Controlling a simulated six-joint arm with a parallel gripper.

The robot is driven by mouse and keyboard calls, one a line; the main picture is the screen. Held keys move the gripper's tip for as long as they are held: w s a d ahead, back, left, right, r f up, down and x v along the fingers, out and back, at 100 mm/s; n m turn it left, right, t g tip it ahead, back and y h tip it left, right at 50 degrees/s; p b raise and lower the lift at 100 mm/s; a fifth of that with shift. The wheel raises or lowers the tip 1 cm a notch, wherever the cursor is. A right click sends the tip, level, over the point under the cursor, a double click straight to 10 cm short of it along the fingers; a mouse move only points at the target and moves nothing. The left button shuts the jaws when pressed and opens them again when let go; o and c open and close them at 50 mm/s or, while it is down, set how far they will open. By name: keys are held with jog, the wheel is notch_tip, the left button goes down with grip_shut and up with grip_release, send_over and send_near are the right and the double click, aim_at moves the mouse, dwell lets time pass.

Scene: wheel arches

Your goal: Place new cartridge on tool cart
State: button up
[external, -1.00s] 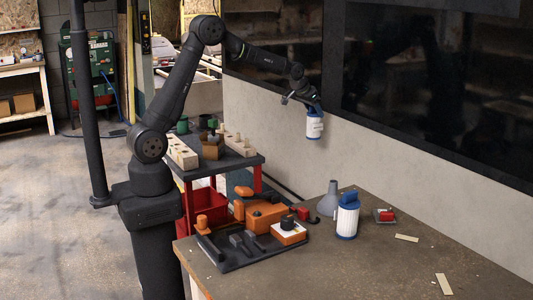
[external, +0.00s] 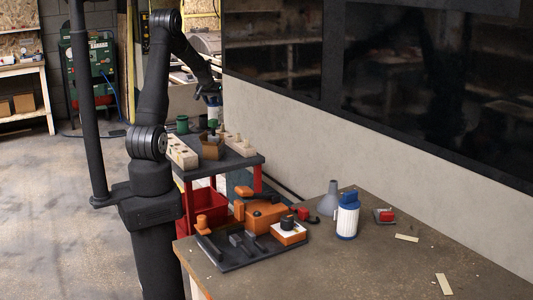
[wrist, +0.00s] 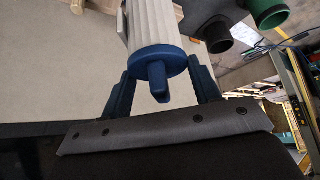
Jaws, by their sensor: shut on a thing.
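My gripper (external: 206,91) is shut on a cartridge (external: 213,103) with a white body and blue ends, over the far side of the tool cart (external: 234,163). The wrist view shows the held cartridge (wrist: 156,55), its ribbed body and blue cap between the two dark blue fingers. The cart has a dark top and red legs. Whether the cartridge touches anything on the cart cannot be told. A second white cartridge with a blue top (external: 347,218) stands upright on the workbench (external: 390,265).
On the cart stand wooden blocks with holes (external: 182,152), a brown box (external: 211,150) and a green cup (external: 182,124). The bench holds a grey funnel (external: 329,200), orange tools on a dark tray (external: 232,262) and a small red item (external: 384,215). A wall runs behind.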

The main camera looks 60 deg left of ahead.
jog(key=s+a+n, duration=0.2)
jog(key=s+a, duration=0.3)
jog(key=s, duration=0.3)
notch_tip(320, 180, down, 10)
jog(key=shift+f+g+y, duration=0.2)
jog(key=shift+g+y, duration=0.1)
jog(key=shift+g, duration=0.1)
jog(key=shift+w+f, duration=0.1)
jog(key=o, duration=1.3)
jog(key=shift+o, duration=0.2)
jog(key=v, duration=1.2)
